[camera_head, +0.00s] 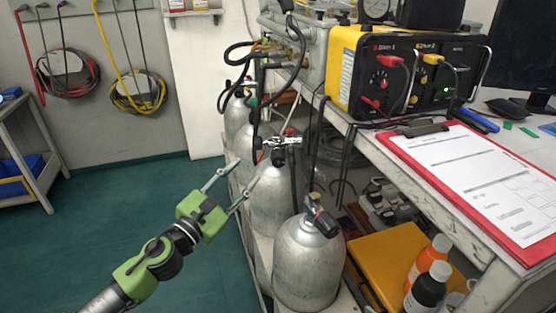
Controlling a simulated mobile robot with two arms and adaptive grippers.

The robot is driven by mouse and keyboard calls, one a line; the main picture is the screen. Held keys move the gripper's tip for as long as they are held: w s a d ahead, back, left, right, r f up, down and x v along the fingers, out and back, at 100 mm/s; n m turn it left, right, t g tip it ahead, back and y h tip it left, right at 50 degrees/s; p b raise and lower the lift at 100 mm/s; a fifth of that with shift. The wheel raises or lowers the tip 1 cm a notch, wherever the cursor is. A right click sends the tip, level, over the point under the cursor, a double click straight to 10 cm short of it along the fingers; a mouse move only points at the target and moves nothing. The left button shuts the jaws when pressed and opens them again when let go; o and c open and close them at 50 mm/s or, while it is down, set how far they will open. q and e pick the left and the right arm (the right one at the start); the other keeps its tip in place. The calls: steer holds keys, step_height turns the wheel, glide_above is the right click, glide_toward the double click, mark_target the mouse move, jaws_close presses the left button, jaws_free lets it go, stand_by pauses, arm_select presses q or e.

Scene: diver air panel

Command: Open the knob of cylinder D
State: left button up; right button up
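Several silver-grey cylinders stand upright in a row beside the bench. The nearest cylinder (303,264) has a valve with a dark knob (325,220) on top. Behind it stands a second cylinder (272,203), with a black and silver valve fitting (281,142) above it. Two more cylinders (242,147) stand farther back, partly hidden by hoses. I can read no letter on any of them, so I cannot tell which is D. My green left gripper (238,181) is open and empty, its fingertips just left of the second cylinder in the picture. My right gripper is not in view.
The bench (455,225) at right carries a yellow and black control unit (400,75) and a red clipboard (480,175). Black hoses hang over the cylinders. Bottles (428,288) and a yellow case (385,262) sit low at right. The green floor at left is clear.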

mark_target(278, 159)
arm_select(q)
steer(key=w+d+f+m+g, duration=0.1)
steer(key=w+d+m+g, duration=0.1)
steer(key=m, duration=0.3)
steer(key=w+d+f+m+g+h, duration=0.1)
steer(key=w+d+m, duration=0.2)
steer(key=w+m, duration=0.2)
steer(key=w+d+m+g+h+b, duration=0.1)
steer(key=w+d+m+g, duration=0.1)
steer(key=m, duration=0.4)
steer(key=shift+w+d+f+m+g, duration=0.15)
steer(key=shift+w+d+f+m, duration=0.05)
steer(key=shift+w+d, duration=0.25)
steer(key=shift+w+d+f+m+g, duration=0.2)
steer(key=shift+w+d, duration=0.15)
steer(key=shift+w, duration=0.15)
steer(key=shift+w+d, duration=0.15)
steer(key=shift+w, duration=0.05)
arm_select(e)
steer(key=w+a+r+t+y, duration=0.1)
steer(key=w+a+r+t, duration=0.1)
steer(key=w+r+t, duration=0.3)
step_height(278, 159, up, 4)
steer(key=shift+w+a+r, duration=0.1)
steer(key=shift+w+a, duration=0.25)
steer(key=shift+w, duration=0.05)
arm_select(q)
steer(key=c, duration=0.8)
